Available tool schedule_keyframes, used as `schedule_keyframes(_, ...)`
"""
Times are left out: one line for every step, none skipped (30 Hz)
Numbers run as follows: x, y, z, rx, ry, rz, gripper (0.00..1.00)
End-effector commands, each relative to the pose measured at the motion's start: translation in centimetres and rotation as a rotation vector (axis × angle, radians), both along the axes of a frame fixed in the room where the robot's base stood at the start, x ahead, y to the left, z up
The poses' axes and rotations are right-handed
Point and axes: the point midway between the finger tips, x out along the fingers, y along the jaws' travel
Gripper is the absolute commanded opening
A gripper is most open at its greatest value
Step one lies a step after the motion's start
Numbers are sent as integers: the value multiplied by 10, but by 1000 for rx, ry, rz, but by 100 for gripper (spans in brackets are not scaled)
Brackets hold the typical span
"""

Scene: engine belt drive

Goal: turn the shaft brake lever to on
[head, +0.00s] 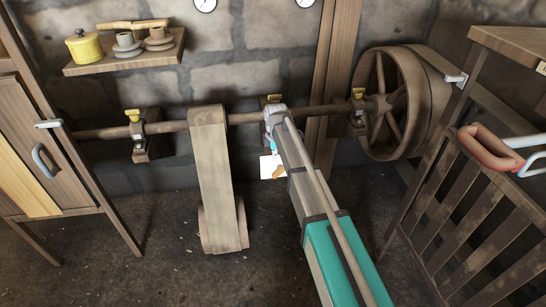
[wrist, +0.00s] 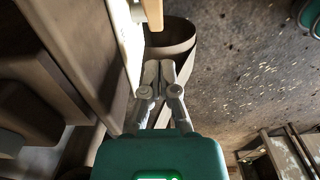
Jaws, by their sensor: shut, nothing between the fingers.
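My gripper (wrist: 155,80) is in the middle of the wrist view, its two grey fingers together and empty. In the head view my arm reaches to the middle of the long wooden shaft (head: 175,127) and hides the gripper. A white tag (head: 271,167) with a brown mark hangs beside the arm's end, below the shaft. In the wrist view a pale panel (wrist: 129,40) and a tan piece (wrist: 153,14) are just beyond the fingertips; I cannot tell whether they touch. I cannot clearly pick out the shaft brake lever or its position; my arm hides part of that area.
A wide wooden belt (head: 215,180) hangs from the shaft left of my arm. A large spoked wheel (head: 390,103) is at the right. A slatted wooden frame (head: 455,225) and a red handle (head: 490,150) stand at right. A cabinet (head: 45,150) is at left. Floor is clear between.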

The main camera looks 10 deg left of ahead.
Motion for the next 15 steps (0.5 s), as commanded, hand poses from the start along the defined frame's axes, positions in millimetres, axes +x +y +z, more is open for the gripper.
schedule_keyframes(0,0,-8,0,0,0,0)
schedule_keyframes(0,0,-10,0,0,0,0)
schedule_keyframes(0,0,-13,0,0,0,0)
schedule_keyframes(0,0,-16,0,0,0,0)
schedule_keyframes(1,-4,-18,0,0,-1,0)
schedule_keyframes(2,-7,-21,0,0,-1,0)
schedule_keyframes(2,-9,-23,0,0,-1,0)
schedule_keyframes(3,-10,-25,0,0,0,0)
schedule_keyframes(4,-13,-27,0,0,0,0)
schedule_keyframes(4,-14,-29,0,0,0,0)
schedule_keyframes(5,-16,-31,0,0,0,0)
schedule_keyframes(5,-18,-32,0,0,0,0)
schedule_keyframes(6,-19,-34,0,0,-1,0)
schedule_keyframes(6,-21,-35,0,0,-1,0)
schedule_keyframes(6,-22,-36,0,0,-1,0)
